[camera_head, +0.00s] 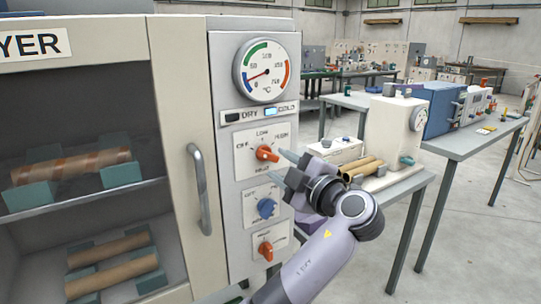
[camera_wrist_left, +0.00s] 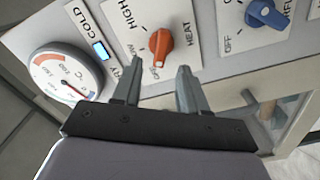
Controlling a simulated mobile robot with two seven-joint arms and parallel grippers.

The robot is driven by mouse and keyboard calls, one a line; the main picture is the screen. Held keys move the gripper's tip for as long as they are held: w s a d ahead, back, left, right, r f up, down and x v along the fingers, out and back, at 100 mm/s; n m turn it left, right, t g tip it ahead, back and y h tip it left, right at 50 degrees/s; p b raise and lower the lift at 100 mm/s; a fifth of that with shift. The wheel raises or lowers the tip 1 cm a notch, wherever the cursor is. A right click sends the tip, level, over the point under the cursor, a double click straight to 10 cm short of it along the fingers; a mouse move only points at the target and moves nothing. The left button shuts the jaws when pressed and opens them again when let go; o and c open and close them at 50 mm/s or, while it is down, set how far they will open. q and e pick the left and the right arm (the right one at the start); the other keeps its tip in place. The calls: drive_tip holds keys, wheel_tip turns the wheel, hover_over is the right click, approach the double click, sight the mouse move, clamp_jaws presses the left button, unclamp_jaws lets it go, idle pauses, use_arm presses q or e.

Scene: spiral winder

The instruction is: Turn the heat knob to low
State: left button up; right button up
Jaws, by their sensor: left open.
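The heat knob (camera_head: 267,154) is an orange knob on a white plate on the dryer's control panel. The plate carries OFF, LOW and HIGH marks and the word HEAT. In the left wrist view the heat knob (camera_wrist_left: 160,43) lies just beyond and between the fingertips; its exact setting is hard to read. My left gripper (camera_head: 281,168) is open and empty in front of the panel, close to the knob's right side in the head view. Its two fingers (camera_wrist_left: 157,76) are apart and appear short of the knob. My right gripper is not in view.
A blue knob (camera_head: 266,208) and another orange knob (camera_head: 265,250) sit below. Above are a dial gauge (camera_head: 262,67) and a lit COLD lamp (camera_head: 287,108). A door handle (camera_head: 199,190) sticks out at left. A table (camera_head: 395,190) with equipment stands at right.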

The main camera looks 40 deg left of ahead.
sight(269, 158)
use_arm(q)
drive_tip(key=p+x, duration=0.1)
drive_tip(key=x, duration=0.3)
drive_tip(key=shift+r, duration=0.1)
drive_tip(key=shift+w+a, duration=0.25)
drive_tip(key=shift+a, duration=0.25)
clamp_jaws()
